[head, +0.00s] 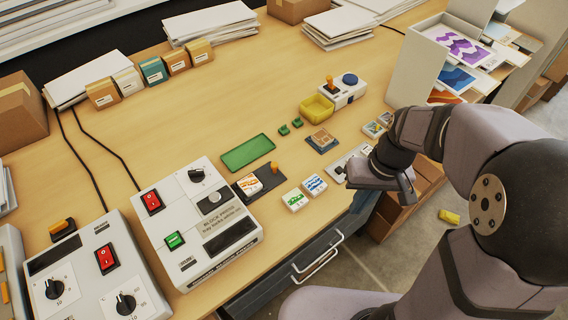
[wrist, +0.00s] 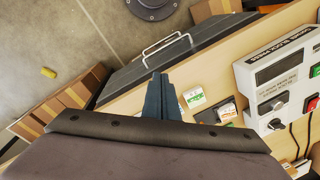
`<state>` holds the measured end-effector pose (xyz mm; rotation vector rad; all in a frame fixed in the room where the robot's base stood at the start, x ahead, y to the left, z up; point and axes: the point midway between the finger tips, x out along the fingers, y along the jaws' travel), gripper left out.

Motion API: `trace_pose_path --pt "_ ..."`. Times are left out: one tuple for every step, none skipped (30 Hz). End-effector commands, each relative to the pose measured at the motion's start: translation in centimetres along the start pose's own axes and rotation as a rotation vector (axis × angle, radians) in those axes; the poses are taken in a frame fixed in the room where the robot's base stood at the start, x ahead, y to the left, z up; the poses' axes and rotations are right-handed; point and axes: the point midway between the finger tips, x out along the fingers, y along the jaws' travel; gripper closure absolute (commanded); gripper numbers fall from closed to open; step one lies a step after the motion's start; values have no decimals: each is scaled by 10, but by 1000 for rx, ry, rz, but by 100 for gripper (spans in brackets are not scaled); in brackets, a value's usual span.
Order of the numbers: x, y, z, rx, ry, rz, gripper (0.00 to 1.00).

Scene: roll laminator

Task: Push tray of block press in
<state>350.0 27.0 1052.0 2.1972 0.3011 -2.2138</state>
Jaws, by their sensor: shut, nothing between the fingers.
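The block press (head: 205,222) is a white box with a red switch, dials and a green button, at the front centre of the table. Its dark tray (head: 270,182) sticks out on the right side, with an orange knob (head: 274,167) and a small white-and-orange printed block (head: 249,184) on it. The press also shows at the right of the wrist view (wrist: 275,85), with the tray (wrist: 207,116) beside it. My gripper (head: 350,172) is shut and empty, to the right of the tray and apart from it; its fingers (wrist: 160,85) partly hide the table in the wrist view.
Another machine (head: 95,275) is at the left. A drawer handle (head: 317,259) projects below the edge.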

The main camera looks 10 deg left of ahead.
Motion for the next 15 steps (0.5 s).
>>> trace_pose_path --pt "9 -3 -21 -33 4 -36 100" --pt "11 -6 -32 -59 8 -60 100" --pt "13 -10 -49 -95 16 -94 100" --pt "14 -13 -61 -123 24 -119 100" --pt "15 -16 -73 -152 31 -146 100" --pt "17 -21 -89 -191 45 -181 100" --pt "18 -24 -101 -223 58 -206 100" --pt "19 -28 -112 -253 70 -231 100" --pt "20 -32 -126 -295 89 -264 100" --pt "21 -35 -137 -325 104 -286 100" --pt "21 -38 -146 -355 120 -307 100" --pt "21 -41 -158 -393 140 -334 100" --pt "21 -44 -166 -419 156 -352 100" --pt "21 -46 -173 -444 170 -369 100" --pt "21 -48 -182 -475 189 -388 100"
